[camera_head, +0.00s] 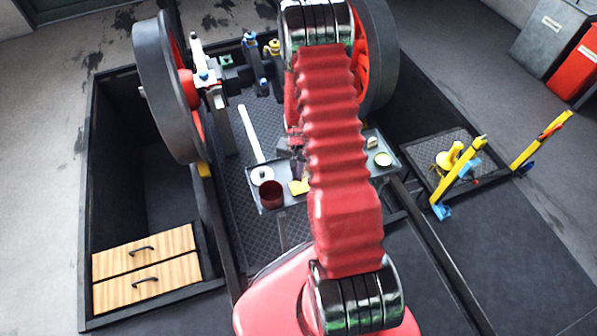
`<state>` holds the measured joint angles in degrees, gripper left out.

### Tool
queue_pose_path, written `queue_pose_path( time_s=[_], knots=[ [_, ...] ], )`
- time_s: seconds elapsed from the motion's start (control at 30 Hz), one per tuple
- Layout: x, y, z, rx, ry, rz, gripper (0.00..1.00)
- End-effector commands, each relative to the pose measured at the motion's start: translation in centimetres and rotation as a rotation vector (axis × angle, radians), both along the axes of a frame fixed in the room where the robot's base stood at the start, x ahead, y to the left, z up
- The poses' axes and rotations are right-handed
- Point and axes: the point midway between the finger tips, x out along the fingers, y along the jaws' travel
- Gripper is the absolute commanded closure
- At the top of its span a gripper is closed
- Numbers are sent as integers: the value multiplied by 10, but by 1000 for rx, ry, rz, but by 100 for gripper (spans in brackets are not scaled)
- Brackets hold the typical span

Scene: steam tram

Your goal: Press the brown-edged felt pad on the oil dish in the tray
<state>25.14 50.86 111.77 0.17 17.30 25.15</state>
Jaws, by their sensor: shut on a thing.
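The grey tray (328,187) stands in the middle, partly hidden behind my red arm. A small pale block (372,142) lies up and left of that dish. I cannot tell if a brown edge shows on it. A yellow piece (298,187) lies or is held at the tray's middle. My gripper (298,168) shows only as a dark sliver beside the arm, above the yellow piece. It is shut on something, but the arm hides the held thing.
A dark red cup (271,194) and a white round piece (262,175) with a long white bar (250,133) are at the tray's left. Large dark wheels (168,88) flank the tray. Yellow levers (458,172) stand at right, wooden drawers (147,268) at lower left.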

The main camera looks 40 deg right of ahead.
Motion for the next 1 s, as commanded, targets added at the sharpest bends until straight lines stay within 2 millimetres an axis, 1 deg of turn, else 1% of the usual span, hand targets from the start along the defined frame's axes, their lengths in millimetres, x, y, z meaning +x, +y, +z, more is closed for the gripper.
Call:
queue_pose_path(
  time_s=[0.1, 0.4, 0.57, 0.77, 1.0],
  knots=[
    [-4, -3, -4, 0, 0, -16, 100],
    [-4, -3, -4, 0, 0, -15, 100],
    [-3, -2, -7, 0, 0, -15, 100],
    [-4, -2, -19, 1, 1, -14, 100],
    [-4, -2, -40, 1, 1, -14, 100]
  ],
)
